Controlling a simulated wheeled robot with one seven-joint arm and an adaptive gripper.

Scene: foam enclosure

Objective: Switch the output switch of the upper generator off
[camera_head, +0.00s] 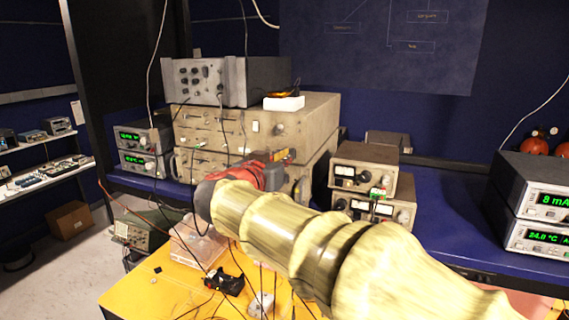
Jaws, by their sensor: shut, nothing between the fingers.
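A stack of instruments stands on the blue bench. A grey box with black knobs (193,80) is on top, with a wide beige upper unit (205,122) and a similar lower unit (198,162) under it. The pictures do not label which is the upper generator. A small pale switch-like part (256,126) shows on the upper beige unit's front. My gripper (288,156), red and black with orange near the tips, is shut and empty. It appears in front of the right part of the beige units and hides part of the lower front. Contact cannot be told.
Two green-display units (145,148) stand left of the stack. Two small beige meter boxes (362,172) stand right of it, and more display units (540,205) are at far right. A yellow table (150,290) with cables and small devices lies in front, below my arm.

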